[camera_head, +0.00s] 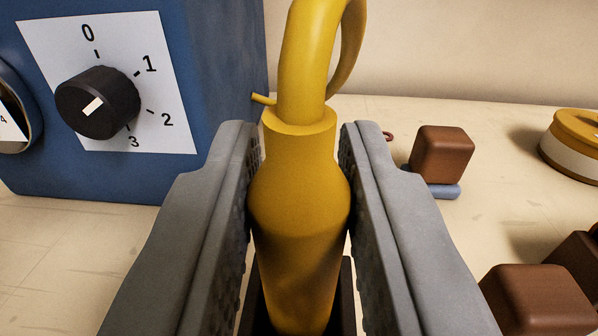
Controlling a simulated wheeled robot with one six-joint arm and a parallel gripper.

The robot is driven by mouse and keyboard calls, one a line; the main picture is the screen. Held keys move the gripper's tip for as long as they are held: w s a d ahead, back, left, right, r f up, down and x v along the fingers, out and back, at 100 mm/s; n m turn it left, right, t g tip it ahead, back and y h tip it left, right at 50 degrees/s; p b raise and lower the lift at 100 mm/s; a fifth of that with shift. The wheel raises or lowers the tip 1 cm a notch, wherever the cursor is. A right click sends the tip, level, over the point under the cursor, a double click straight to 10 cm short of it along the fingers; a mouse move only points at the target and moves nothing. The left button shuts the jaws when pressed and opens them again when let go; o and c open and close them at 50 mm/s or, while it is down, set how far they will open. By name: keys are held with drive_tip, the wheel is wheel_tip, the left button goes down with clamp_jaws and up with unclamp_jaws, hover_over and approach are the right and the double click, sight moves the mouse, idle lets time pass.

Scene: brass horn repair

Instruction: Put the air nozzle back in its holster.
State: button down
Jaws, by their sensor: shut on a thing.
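The yellow air nozzle (300,190) stands upright between the two grey fingers of my gripper (300,165), which is shut on its body. A yellow hose (308,45) bends up from its top, and a small yellow lever or stub (263,99) sticks out to the left. A dark holster (347,300) shows below, on both sides of the nozzle's lower end. The nozzle's lower end overlaps the holster in the picture. Its tip is hidden, so I cannot tell how deep it sits.
A blue box (215,60) with a black dial (97,103) marked 0 to 3 stands at the left. A brown block (442,153) near a blue piece (440,191), another brown block (537,300), and a yellow-and-white round tin (572,145) lie at the right on the pale bench (50,270).

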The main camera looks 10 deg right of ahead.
drive_tip(key=shift+f, duration=0.6)
drive_tip(key=c, duration=1.1)
unclamp_jaws()
drive_tip(key=shift+c, duration=0.2)
drive_tip(key=shift+s, duration=0.1)
drive_tip(key=v, duration=1.7)
drive_tip(key=shift+s, duration=0.1)
drive_tip(key=s+d+r+n+t+y, duration=0.15)
drive_tip(key=s+r+y, duration=0.25)
drive_tip(key=s+r, duration=1.05)
drive_tip(key=s+d+n+g, duration=0.1)
drive_tip(key=s+d, duration=0.1)
drive_tip(key=s, duration=1.8)
drive_tip(key=shift+s+d+r, duration=0.3)
drive_tip(key=shift+d+r, duration=0.05)
